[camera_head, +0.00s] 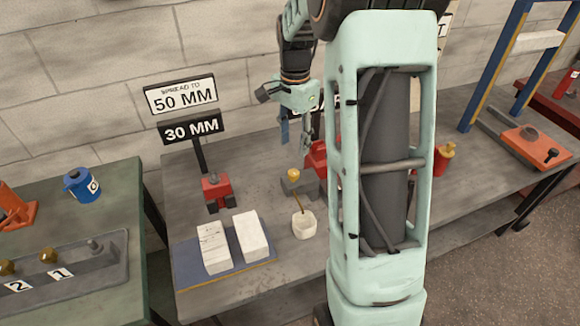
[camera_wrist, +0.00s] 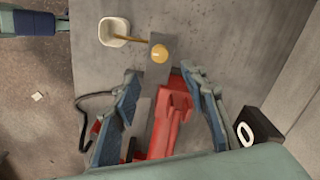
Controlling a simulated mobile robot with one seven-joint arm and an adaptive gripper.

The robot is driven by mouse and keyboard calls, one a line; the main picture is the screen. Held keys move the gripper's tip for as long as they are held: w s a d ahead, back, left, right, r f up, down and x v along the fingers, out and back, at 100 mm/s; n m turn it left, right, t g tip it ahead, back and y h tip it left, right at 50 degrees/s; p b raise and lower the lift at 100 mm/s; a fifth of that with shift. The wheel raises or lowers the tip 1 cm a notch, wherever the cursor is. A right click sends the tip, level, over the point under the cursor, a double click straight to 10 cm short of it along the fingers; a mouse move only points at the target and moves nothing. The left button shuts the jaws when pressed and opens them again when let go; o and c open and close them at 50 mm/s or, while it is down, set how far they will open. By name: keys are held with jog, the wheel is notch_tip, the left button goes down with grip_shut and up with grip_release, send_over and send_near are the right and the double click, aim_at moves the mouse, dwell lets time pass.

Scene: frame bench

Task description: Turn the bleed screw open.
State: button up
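A round brass-yellow knob (camera_head: 293,174) stands on a small grey block (camera_head: 300,187) on the middle bench; it looks like the bleed screw, though no label on it can be read. In the wrist view the knob (camera_wrist: 159,53) lies just beyond my fingertips. A thin brass tube runs from beside it to a white cup (camera_head: 304,225). My gripper (camera_wrist: 161,73) is open and empty, its two blue-grey fingers on either side of a red tool body (camera_wrist: 170,118). In the head view my gripper (camera_head: 297,135) hangs above and behind the knob, apart from it.
Signs reading 50 MM (camera_head: 181,96) and 30 MM (camera_head: 192,128) stand left above a red block (camera_head: 216,190). Two white blocks lie on a blue mat (camera_head: 200,277). The green table (camera_head: 125,200) at left holds a blue can (camera_head: 83,185). My arm hides part of the bench.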

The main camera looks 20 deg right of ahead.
aim_at(294, 172)
notch_tip(294, 172, down, 10)
jog(key=shift+f, duration=0.15)
jog(key=shift+c, duration=0.3)
grip_shut()
